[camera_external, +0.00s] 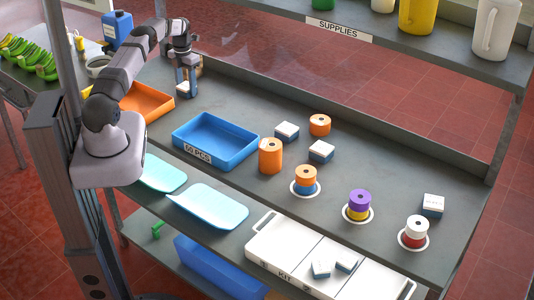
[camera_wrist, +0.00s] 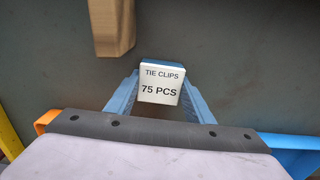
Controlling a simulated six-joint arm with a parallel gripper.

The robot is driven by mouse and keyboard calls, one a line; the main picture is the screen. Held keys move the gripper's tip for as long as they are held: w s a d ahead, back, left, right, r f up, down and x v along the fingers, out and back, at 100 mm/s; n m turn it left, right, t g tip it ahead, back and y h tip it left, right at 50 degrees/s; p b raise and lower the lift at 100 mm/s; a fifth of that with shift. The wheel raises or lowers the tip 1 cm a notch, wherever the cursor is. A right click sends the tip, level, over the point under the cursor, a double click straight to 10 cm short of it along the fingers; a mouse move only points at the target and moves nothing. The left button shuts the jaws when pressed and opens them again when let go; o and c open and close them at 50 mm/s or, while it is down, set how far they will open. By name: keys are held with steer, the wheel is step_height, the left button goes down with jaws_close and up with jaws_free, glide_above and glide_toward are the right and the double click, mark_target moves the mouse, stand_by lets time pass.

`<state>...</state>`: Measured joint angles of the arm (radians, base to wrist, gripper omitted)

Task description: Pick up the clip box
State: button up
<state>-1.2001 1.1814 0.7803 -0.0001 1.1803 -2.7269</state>
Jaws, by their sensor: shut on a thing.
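The clip box (camera_wrist: 161,83) is a small white and blue box labelled "TIE CLIPS 75 PCS" in the wrist view. It sits between the two blue fingers of my gripper (camera_wrist: 161,97), which are shut on it from both sides. In the external view my gripper (camera_external: 187,89) points down at the back left of the grey table, behind the orange tray. A bit of the white box (camera_external: 183,88) shows at its fingers there. I cannot tell whether the box touches the table.
A wooden block (camera_wrist: 112,26) is close by in the wrist view. Several similar boxes, such as one (camera_external: 287,131), and spools lie to the right. A raised ledge runs along the back.

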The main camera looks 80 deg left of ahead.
mark_target(186, 86)
step_height(186, 86, up, 10)
steer(key=b, duration=0.2)
steer(key=shift+b, duration=0.35)
